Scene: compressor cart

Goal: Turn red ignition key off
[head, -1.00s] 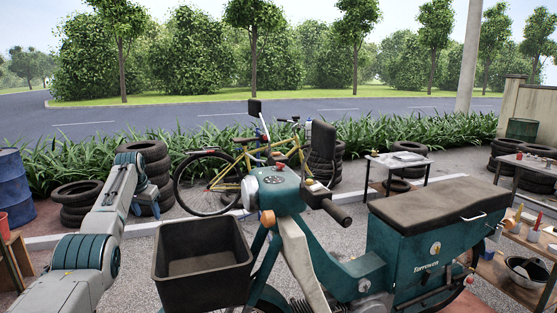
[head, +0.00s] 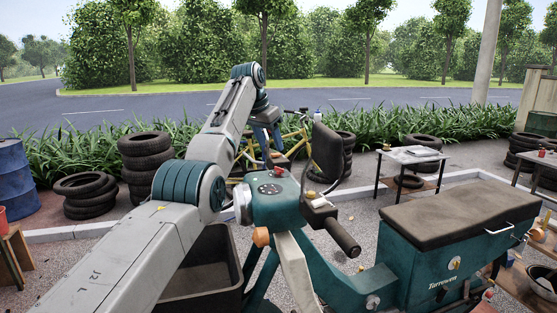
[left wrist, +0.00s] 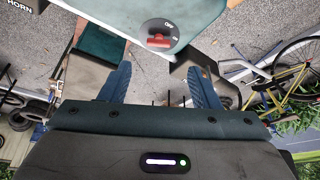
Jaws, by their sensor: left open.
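The red ignition key (left wrist: 158,41) sits on a round black dial on the teal console, at the top middle of the left wrist view. White markings show on the dial: OFF at the top edge and ON at the right. The key's handle lies crosswise in that view. My left gripper (left wrist: 160,84) is open and empty, its two blue fingers apart, with the key between and beyond them. In the head view my left gripper (head: 269,147) hangs just behind the teal scooter console (head: 268,196), apart from the key. My right gripper is not in view.
A dark bin (head: 212,275) is below my left arm. A handlebar grip (head: 343,238) and mirror (head: 327,148) stand right of the console. The seat box (head: 440,255) is at right; a yellow bicycle (head: 297,143) stands behind.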

